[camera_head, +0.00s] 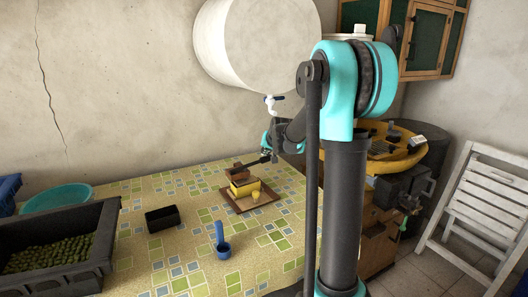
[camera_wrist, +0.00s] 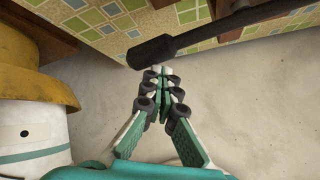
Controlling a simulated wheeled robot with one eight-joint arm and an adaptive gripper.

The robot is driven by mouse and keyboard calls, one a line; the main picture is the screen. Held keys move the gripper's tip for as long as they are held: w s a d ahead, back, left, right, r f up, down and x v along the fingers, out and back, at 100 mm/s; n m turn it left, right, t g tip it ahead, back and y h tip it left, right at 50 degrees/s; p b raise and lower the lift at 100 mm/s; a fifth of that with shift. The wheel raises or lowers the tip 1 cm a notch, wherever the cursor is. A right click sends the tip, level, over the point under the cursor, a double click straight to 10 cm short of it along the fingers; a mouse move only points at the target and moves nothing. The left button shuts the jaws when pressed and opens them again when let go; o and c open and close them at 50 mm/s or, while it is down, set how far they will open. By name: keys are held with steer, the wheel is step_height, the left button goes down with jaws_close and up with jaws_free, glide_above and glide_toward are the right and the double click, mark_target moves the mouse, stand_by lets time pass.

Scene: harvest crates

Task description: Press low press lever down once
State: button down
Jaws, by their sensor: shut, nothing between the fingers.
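The low press (camera_head: 243,188) is a small yellow block with a brown top on a wooden tray on the patterned table. Its dark lever (camera_head: 250,163) slopes up to the right from the press. In the wrist view the lever's thick dark grip (camera_wrist: 155,50) crosses the top, running up to the right. My gripper (camera_wrist: 162,70) is shut and empty, its fingertips close to the grip's end; I cannot tell whether they touch it. In the head view my gripper (camera_head: 272,156) is small and partly hidden at the lever's raised end.
The wooden tray (camera_head: 237,206) is under the press.

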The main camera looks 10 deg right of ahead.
mark_target(267, 158)
steer(key=shift+w+d+f, duration=0.1)
steer(key=shift+d+f, duration=0.15)
steer(key=shift+f, duration=0.65)
steer(key=shift+w+d+f, duration=0.1)
steer(key=shift+d+f, duration=0.15)
steer(key=shift+f, duration=0.65)
stand_by(1.8)
steer(key=shift+r, duration=0.1)
stand_by(0.4)
steer(key=shift+s+a+r, duration=0.15)
steer(key=shift+a+r, duration=0.2)
steer(key=shift+r, duration=0.95)
steer(key=shift+s+a+r, duration=0.1)
steer(key=shift+a+r, duration=0.3)
steer(key=shift+r, duration=0.85)
steer(key=shift+s+a+r, duration=0.15)
steer(key=shift+a+r, duration=0.2)
steer(key=shift+r, duration=0.95)
steer(key=shift+r, duration=0.1)
steer(key=shift+s+a+r, duration=0.1)
steer(key=shift+a+r, duration=0.1)
steer(key=shift+r, duration=0.55)
steer(key=shift+s+a+r, duration=0.1)
steer(key=shift+a+r, duration=0.15)
steer(key=shift+r, duration=0.55)
steer(key=shift+s+a+r, duration=0.1)
steer(key=shift+a+r, duration=0.1)
steer(key=shift+r, duration=0.55)
